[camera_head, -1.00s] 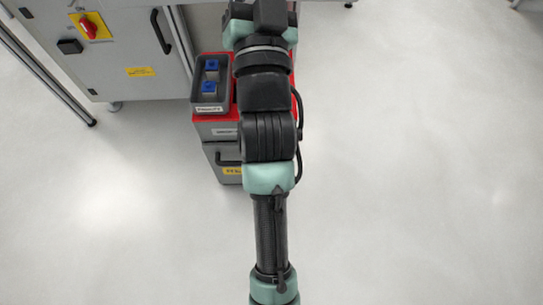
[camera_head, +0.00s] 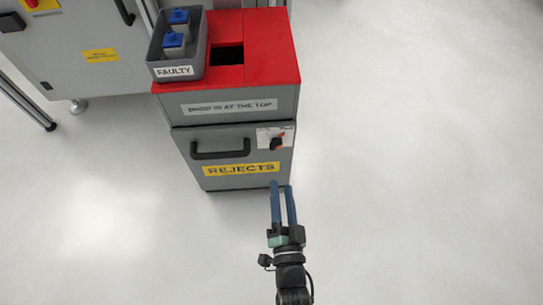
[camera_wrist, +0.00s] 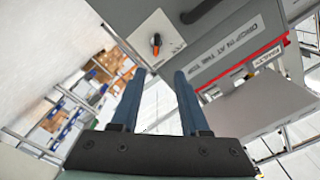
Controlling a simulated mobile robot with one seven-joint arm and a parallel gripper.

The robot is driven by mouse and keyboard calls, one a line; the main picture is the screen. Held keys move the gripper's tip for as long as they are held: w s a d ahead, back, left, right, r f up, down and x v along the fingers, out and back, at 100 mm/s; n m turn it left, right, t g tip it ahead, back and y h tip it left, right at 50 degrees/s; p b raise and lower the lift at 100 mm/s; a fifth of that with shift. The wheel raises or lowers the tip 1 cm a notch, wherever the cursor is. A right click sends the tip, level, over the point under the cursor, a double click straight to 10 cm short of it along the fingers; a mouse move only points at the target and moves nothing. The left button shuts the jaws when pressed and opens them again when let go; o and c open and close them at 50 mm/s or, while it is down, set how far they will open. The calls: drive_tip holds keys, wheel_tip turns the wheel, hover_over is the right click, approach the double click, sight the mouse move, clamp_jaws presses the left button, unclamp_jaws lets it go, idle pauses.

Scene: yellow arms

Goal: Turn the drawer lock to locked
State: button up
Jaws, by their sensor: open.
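The drawer lock is a small black knob with an orange-red mark (camera_head: 277,142), on a white plate at the upper right of the grey REJECTS drawer front (camera_head: 215,183). It also shows in the wrist view (camera_wrist: 156,42), turned at an angle in the picture. The plate's markings are too small to read. My gripper (camera_head: 282,186) has two long blue fingers and is open and empty. In the head view its tips are just below the knob, over the drawer's lower right edge. In the wrist view the fingertips (camera_wrist: 160,73) point toward the plate, apart from the knob.
The drawer's black handle (camera_head: 220,150) is left of the lock. The red bin top (camera_head: 270,45) has a dark opening and a grey FAULTY tray (camera_head: 176,72) holding blue-topped items. A grey cabinet (camera_head: 70,60) stands behind left. The floor to the right is clear.

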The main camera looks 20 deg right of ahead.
sight(278, 148)
drive_tip(key=b+x, duration=0.1)
drive_tip(key=x, duration=0.2)
drive_tip(key=b+x, duration=0.2)
drive_tip(key=x, duration=0.2)
drive_tip(key=f+b+x, duration=0.1)
drive_tip(key=b+x, duration=0.1)
drive_tip(key=x, duration=0.2)
drive_tip(key=shift+d+f, duration=0.1)
drive_tip(key=shift+b+x, duration=0.5)
drive_tip(key=shift+x, duration=0.25)
clamp_jaws()
